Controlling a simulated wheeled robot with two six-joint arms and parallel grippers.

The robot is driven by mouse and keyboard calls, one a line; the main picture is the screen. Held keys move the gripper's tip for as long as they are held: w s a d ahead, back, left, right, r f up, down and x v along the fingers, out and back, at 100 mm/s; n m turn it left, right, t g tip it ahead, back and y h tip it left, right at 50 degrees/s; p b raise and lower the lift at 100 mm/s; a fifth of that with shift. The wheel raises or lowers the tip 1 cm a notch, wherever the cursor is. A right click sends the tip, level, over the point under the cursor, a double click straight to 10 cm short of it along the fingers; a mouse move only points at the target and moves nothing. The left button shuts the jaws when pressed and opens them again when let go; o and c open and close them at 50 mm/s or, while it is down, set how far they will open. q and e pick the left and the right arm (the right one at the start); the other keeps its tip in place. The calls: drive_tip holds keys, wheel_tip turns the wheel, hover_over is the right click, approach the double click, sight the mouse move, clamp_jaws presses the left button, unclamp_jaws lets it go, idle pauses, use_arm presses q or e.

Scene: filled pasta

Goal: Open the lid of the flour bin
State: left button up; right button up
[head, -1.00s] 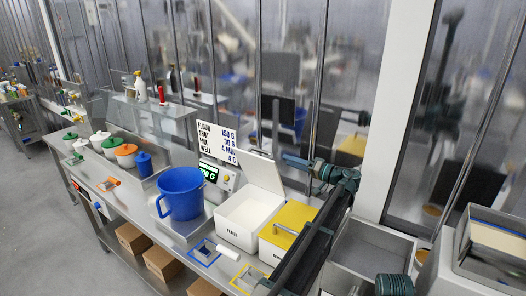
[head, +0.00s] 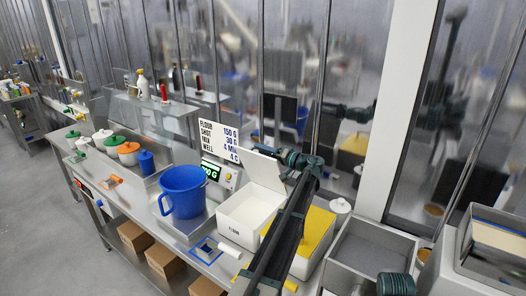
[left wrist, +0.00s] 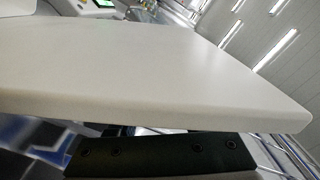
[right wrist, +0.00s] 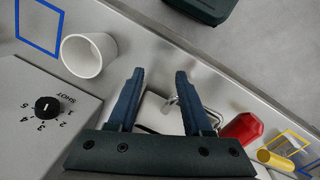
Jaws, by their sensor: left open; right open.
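The white flour bin (head: 240,233) stands on the steel counter in the head view, with its label on the front. Its white lid (head: 262,169) stands raised at the back, tilted, and the bin's mouth is uncovered. My left gripper (head: 288,157) is open at the upper right edge of the lid. In the left wrist view the lid (left wrist: 150,70) fills much of the picture and hides the fingers; whether they touch it I cannot tell. My right gripper (right wrist: 158,92) is open and empty in the right wrist view.
A yellow-topped bin (head: 318,228) stands right of the flour bin, partly behind my left arm. A blue jug (head: 182,191) and a scale display (head: 211,172) stand to its left. The right wrist view shows a white cup (right wrist: 88,56) and a red object (right wrist: 242,128).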

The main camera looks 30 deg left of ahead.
use_arm(q)
drive_tip(key=shift+a, duration=0.1)
clamp_jaws()
idle(1.4)
